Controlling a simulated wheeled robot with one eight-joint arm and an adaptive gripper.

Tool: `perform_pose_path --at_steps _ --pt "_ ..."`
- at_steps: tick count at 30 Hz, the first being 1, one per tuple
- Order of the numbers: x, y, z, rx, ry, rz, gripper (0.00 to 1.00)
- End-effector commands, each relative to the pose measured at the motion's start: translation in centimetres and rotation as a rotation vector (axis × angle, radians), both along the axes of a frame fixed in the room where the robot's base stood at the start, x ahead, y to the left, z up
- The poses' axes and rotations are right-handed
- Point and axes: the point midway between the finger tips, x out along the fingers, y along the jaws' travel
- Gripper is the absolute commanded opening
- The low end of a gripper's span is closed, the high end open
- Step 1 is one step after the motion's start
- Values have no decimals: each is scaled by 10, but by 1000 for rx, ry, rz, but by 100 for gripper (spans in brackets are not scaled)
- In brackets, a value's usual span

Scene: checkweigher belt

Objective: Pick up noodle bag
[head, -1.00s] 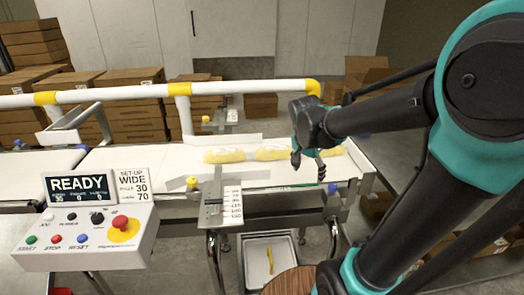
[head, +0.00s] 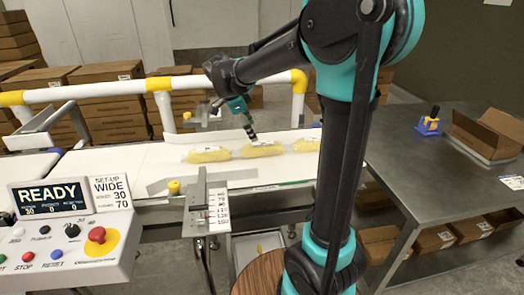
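Three yellow noodle bags lie in a row on the white belt (head: 130,178): a left bag (head: 208,155), a middle bag (head: 262,149) and a right bag (head: 306,145). The right bag is partly hidden behind my arm. My gripper (head: 251,134) points down at the left part of the middle bag, with its dark fingertips close above or at it. I cannot tell whether they touch. The fingers overlap from this side, so their opening is hidden.
A white rail with yellow joints (head: 160,84) runs behind the belt. A control panel (head: 70,240) stands front left. A ruler guide (head: 218,212) sits at the belt's front edge. At right is a steel table (head: 430,180) with an open carton (head: 490,135) and a blue-yellow device (head: 429,124).

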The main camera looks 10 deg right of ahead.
Motion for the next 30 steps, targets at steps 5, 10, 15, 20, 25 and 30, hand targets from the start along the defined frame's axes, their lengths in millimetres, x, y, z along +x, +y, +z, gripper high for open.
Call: perform_pose_path --at_steps 5,10,15,20,25,30 --pt "5 -14 -31 0 0 -2 72" --pt "8 -21 -49 0 0 0 72" --pt "10 -24 -57 1 0 0 72" --pt "14 -32 -78 0 0 0 72" --pt "17 -40 -96 0 1 -1 72" --pt "18 -41 -101 1 0 1 72"
